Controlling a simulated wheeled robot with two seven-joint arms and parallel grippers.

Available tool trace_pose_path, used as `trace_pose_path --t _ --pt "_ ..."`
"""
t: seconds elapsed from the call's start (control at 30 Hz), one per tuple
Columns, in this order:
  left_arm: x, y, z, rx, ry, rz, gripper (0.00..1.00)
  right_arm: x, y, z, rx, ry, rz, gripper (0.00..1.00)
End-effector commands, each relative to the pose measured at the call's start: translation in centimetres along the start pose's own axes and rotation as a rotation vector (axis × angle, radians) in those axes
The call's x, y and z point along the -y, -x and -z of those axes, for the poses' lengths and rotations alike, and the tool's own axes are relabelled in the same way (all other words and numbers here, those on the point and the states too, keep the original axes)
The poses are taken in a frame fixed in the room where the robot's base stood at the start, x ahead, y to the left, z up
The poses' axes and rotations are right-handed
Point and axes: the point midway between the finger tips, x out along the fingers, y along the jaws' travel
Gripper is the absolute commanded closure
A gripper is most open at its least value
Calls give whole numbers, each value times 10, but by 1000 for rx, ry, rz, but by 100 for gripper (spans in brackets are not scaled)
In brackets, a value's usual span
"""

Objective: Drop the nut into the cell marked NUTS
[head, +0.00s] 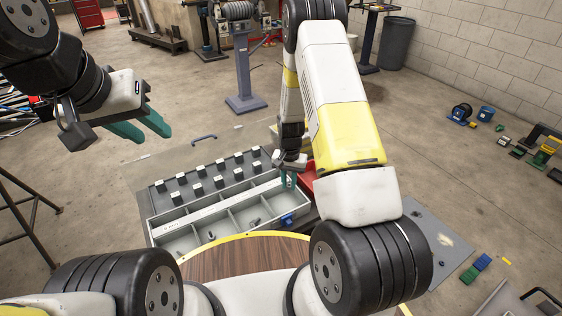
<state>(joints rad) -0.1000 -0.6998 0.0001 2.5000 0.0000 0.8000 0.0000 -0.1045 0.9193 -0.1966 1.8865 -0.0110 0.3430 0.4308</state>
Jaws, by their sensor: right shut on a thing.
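A grey compartment tray (184,213) lies below me, with dividers and small labels on its far edge. The labels are too small to read, so I cannot tell which cell is marked NUTS. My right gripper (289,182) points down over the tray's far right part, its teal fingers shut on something. The held thing is hidden between the fingers; I cannot make out a nut. My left gripper (150,130) hangs open and empty in the air, left of the tray.
A small grey part (254,222) and a blue part (288,219) lie in the tray's right cells. Behind the tray, a grey board (165,187) carries several black-and-white blocks. A red bin (308,178) stands partly hidden behind my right arm. A round wooden top (235,258) is nearest me.

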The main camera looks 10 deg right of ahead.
Motion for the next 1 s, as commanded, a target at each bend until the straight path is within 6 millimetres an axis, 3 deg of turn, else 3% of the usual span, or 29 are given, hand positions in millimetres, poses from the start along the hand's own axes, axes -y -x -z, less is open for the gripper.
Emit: trace_pose_path --t 0.17,0.2,0.3,0.33,0.67,1.0 --pt "0 0 0 0 0 0 64 0 0 0 0 0 0 100" --pt "0 0 0 0 0 0 64 0 0 0 0 0 0 77" --pt "0 0 0 0 0 0 64 0 0 0 0 0 0 58" --pt "0 0 0 0 0 0 64 0 0 0 0 0 0 56" --pt "0 0 0 0 0 0 64 0 3 0 0 0 0 56" --pt "0 0 0 0 0 0 64 1 56 1 -3 0 2 56"
